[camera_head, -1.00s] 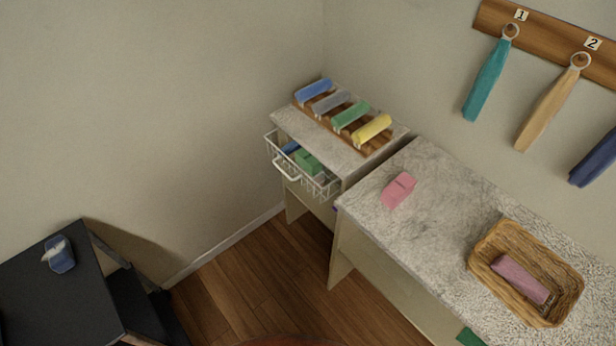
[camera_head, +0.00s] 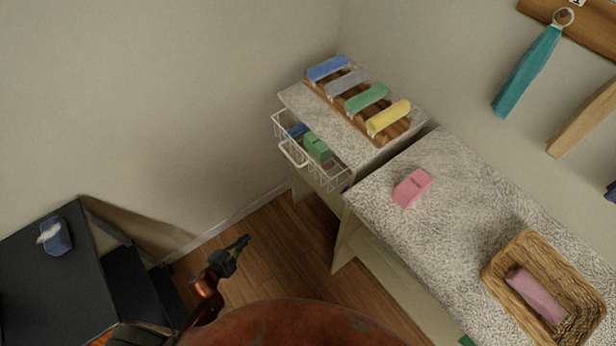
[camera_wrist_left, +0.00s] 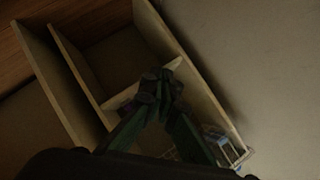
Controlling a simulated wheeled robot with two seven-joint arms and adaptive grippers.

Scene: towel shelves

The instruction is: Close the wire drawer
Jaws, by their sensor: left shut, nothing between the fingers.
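The white wire drawer (camera_head: 318,163) stands pulled out from under the small cabinet's speckled top (camera_head: 345,118). A green folded towel (camera_head: 317,147) and a blue one (camera_head: 298,131) lie in it. Its white handle (camera_head: 292,154) faces the lower left. My left gripper (camera_head: 244,240) is shut and empty, over the wood floor, below and to the left of the drawer and apart from it. In the left wrist view the shut fingers (camera_wrist_left: 160,84) show before the pale cabinet, and part of the wire drawer (camera_wrist_left: 228,154) shows at lower right. My right gripper is not in view.
Rolled towels lie on a wooden rack (camera_head: 393,136) on the cabinet. A speckled counter (camera_head: 455,185) to the right bears a pink towel (camera_head: 413,187) and a wicker basket (camera_head: 495,268). A black table (camera_head: 70,285) stands at left. Floor between is free.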

